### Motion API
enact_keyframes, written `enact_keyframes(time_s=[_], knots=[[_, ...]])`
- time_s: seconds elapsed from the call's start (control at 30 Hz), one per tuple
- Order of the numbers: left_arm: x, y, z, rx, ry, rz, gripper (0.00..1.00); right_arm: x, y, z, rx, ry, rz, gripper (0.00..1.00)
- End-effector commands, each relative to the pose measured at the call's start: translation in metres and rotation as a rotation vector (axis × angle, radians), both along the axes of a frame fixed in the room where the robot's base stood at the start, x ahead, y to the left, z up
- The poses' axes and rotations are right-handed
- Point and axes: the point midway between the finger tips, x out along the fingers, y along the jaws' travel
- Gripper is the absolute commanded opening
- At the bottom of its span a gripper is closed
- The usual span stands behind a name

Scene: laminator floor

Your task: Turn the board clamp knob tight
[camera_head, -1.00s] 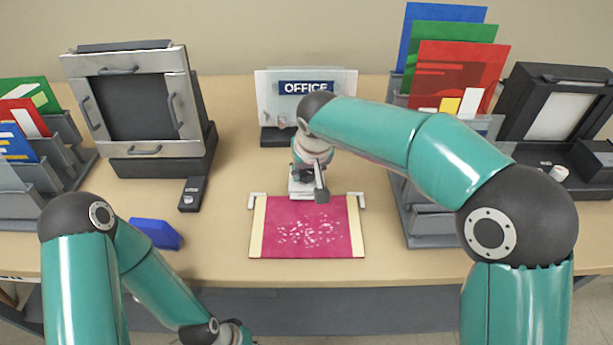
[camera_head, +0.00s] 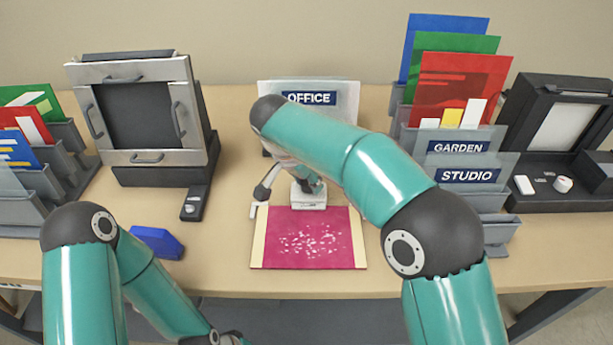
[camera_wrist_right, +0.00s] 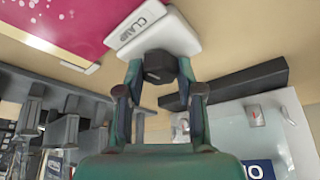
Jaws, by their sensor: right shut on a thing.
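The white board clamp (camera_head: 308,200) stands at the back edge of the pink board (camera_head: 312,236), which has pale speckles and cream side strips. In the right wrist view the clamp (camera_wrist_right: 178,38) carries a "CLAMP" label, and its dark knob (camera_wrist_right: 160,66) sits between my fingers. My right gripper (camera_wrist_right: 159,72) is shut on the knob, one finger on each side. In the head view my right gripper (camera_head: 311,184) points down at the clamp, and my forearm partly hides it; the knob is not clear there. My left arm (camera_head: 150,270) runs off the bottom edge, its gripper out of frame.
A blue block (camera_head: 157,242) lies left of the board. A framed press (camera_head: 140,115) with a small black box (camera_head: 196,203) stands at the left. An "OFFICE" sign holder (camera_head: 310,97) is behind the clamp; file racks (camera_head: 470,200) stand at the right.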

Motion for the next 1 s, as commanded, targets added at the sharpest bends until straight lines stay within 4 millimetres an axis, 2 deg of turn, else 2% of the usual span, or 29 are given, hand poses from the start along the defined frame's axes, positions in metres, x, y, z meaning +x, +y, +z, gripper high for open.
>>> enact_keyframes(time_s=[0.3,0.8,0.83,0.93,1.0], knots=[[0.0000,0.0000,0.0086,0.000,0.000,0.000,0.00,0.0009,0.0016,0.0012,0.004,-0.002,-0.117,0.02],[0.0000,0.0000,0.0089,0.000,0.000,0.000,0.00,0.0007,0.0018,0.0003,0.004,-0.002,-0.136,0.02],[0.0000,0.0000,0.0089,0.000,0.000,0.000,0.00,0.0007,0.0018,0.0003,0.004,-0.002,-0.136,0.41],[0.0000,0.0000,0.0089,0.000,0.000,0.000,0.00,0.0007,0.0017,0.0003,0.004,-0.002,-0.135,0.58],[0.0000,0.0000,0.0089,0.000,0.000,0.000,0.00,0.0007,0.0015,0.0003,0.003,-0.001,-0.135,0.61]])
